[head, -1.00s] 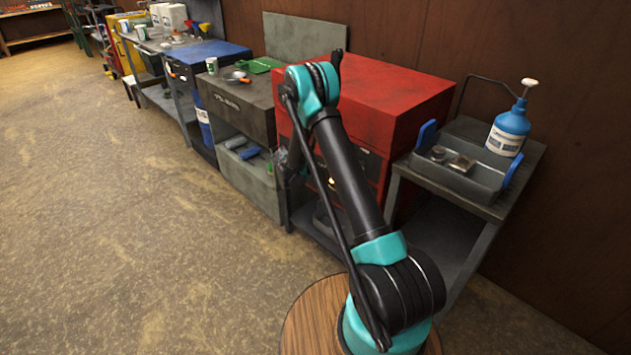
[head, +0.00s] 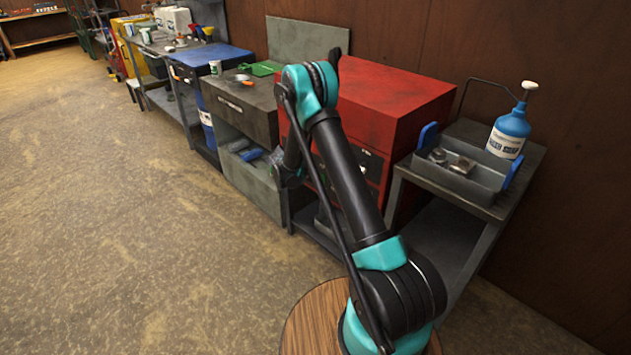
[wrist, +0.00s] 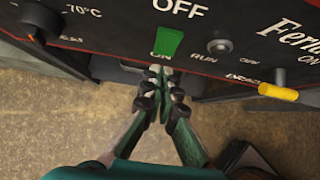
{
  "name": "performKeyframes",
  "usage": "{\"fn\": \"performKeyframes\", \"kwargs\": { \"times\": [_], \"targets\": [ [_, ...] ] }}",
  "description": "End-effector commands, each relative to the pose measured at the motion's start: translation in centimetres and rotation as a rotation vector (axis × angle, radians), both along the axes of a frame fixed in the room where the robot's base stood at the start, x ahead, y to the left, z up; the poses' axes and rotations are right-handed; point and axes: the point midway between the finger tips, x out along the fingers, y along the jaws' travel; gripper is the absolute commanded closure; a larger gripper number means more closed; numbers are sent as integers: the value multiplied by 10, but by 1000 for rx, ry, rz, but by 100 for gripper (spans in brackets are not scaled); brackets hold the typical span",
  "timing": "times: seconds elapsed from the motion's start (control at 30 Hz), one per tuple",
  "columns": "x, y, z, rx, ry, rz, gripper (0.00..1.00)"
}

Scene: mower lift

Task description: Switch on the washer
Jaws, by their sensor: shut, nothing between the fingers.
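The red washer cabinet (head: 385,98) stands ahead of my arm, its front partly hidden behind my arm in the head view. Its dark control panel (wrist: 125,22) fills the top of the wrist view. A green rocker switch (wrist: 169,41) sits between an OFF label above and an ON label below. A black knob (wrist: 40,20) marked 70°C is at left; a yellow-tipped lever (wrist: 278,92) is at right. My gripper (wrist: 161,72) is shut and empty, its tips at the panel's lower edge below the green switch. I cannot tell whether they touch.
A small round lamp (wrist: 219,46) marked RUN is right of the green switch. A grey cart (head: 462,200) with a tray and blue pump bottle (head: 509,128) stands right of the cabinet. A grey bench unit (head: 240,105) stands left. Open floor (head: 120,220) lies at left.

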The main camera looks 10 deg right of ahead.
Motion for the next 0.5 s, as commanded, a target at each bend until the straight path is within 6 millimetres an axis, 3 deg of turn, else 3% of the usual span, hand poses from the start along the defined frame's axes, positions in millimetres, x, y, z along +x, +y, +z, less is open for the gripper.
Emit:
{"fn": "performKeyframes", "kwargs": {
  "times": [0.3, 0.5],
  "targets": [
    [-24, 36, 50, 1, 1, 0, 100],
    [-34, 50, 72, 1, 1, 0, 100]
  ]
}}
